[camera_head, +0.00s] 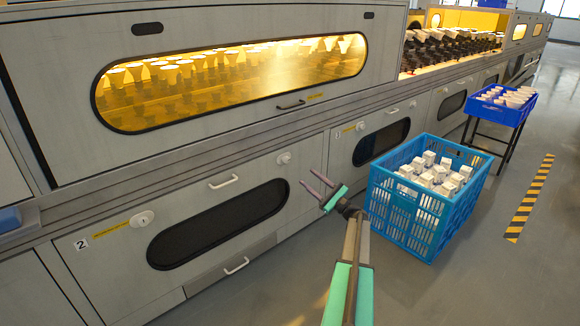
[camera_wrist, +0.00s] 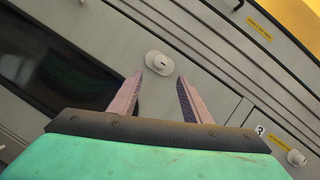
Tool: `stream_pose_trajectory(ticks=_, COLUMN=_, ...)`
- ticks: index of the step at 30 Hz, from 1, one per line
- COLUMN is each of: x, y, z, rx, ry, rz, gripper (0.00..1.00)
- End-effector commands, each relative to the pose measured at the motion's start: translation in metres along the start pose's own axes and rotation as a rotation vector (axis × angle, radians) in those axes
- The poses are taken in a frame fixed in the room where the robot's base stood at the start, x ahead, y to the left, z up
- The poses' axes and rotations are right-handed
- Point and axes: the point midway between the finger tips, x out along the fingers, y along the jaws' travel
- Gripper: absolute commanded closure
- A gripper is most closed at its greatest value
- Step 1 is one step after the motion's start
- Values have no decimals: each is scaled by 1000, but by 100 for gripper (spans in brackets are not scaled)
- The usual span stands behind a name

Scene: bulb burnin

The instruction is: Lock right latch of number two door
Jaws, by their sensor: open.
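The number two door (camera_head: 112,272) is the lower left panel, marked with a 2 and with a dark rounded window; it looks closed. Its right latch (camera_head: 284,158) is a round white knob near the door's upper right corner. Its left latch (camera_head: 143,218) is a similar knob beside the yellow label. My gripper (camera_head: 314,185) is open and empty, just to the right of and below the right latch. In the wrist view the right latch (camera_wrist: 158,62) lies ahead, between and beyond the two fingertips (camera_wrist: 159,76), apart from them. A small dark slot shows on it.
A blue crate (camera_head: 405,215) of white boxes stands on the floor right of my gripper. A blue tray (camera_head: 503,100) on a stand is farther back. A handle (camera_head: 224,182) projects from the door. The upper lit cabinet (camera_head: 230,75) holds bulbs.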

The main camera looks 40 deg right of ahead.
Motion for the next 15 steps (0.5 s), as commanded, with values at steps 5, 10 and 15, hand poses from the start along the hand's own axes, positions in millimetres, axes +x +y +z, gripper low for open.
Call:
stream_pose_trajectory(ticks=5, x=25, y=1, z=-2, rx=-1, ry=-2, rz=1, gripper=56)
stream_pose_trajectory(ticks=10, x=50, y=1, z=-2, rx=-1, ry=-2, rz=1, gripper=56)
stream_pose_trajectory(ticks=15, x=74, y=1, z=-2, rx=-1, ry=-1, rz=1, gripper=56)
